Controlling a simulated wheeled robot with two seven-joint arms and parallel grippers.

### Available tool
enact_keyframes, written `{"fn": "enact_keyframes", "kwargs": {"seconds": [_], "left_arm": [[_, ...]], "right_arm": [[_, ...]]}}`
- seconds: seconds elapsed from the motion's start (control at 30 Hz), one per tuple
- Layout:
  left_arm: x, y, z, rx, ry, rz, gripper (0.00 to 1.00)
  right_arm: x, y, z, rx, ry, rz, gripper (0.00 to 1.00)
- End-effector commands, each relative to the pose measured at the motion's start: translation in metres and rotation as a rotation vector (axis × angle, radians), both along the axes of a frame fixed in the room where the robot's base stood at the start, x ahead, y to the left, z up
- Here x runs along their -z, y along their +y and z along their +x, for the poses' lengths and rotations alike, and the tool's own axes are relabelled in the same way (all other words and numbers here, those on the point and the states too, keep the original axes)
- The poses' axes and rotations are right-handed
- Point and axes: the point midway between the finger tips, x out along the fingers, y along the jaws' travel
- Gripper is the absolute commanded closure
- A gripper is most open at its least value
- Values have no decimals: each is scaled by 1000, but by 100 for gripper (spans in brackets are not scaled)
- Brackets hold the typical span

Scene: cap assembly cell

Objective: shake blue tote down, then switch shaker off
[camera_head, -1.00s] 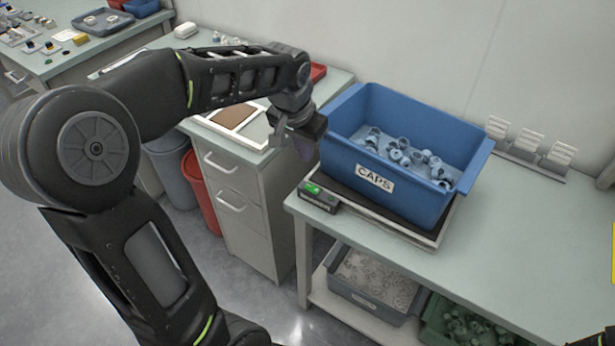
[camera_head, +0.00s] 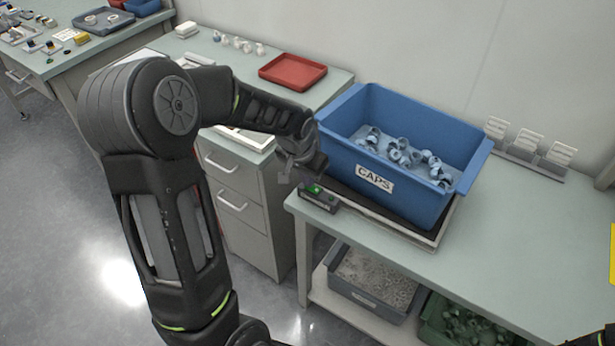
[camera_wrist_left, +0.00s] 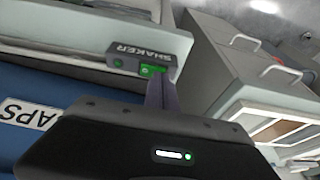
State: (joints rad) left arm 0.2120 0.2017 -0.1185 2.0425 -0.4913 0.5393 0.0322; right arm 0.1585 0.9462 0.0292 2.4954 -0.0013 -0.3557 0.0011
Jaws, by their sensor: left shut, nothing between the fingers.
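The blue tote (camera_head: 355,155), labelled CAPS, stands on the shaker plate (camera_head: 436,236) with several grey-blue caps (camera_head: 402,152) loose on its floor. It also shows in the left wrist view (camera_wrist_left: 22,140). The shaker's control box (camera_head: 329,205) sits at the plate's front left corner. In the left wrist view the box reads SHAKER, with a lit green switch (camera_wrist_left: 150,71) and a small green lamp (camera_wrist_left: 117,62). My left gripper (camera_head: 288,179) is shut and empty, beside the tote's left wall. Its fingertips (camera_wrist_left: 162,78) appear right at the switch; contact is unclear.
A drawer cabinet (camera_head: 236,205) stands left of the bench, with a red tray (camera_head: 292,71) on the counter behind. Bins of rings (camera_head: 372,285) and green parts (camera_head: 462,325) sit on the lower shelf.

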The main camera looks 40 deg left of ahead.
Motion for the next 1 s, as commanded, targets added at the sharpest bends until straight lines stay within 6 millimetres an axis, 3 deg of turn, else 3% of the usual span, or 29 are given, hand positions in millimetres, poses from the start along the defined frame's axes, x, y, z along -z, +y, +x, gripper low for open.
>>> {"fn": "enact_keyframes", "kwargs": {"seconds": [0.23,1.0], "left_arm": [[10,0,0,0,1,0,100],[2,-16,0,1,3,-2,100]], "right_arm": [[12,0,0,0,-1,0,75],[12,0,0,0,-1,0,75]]}}
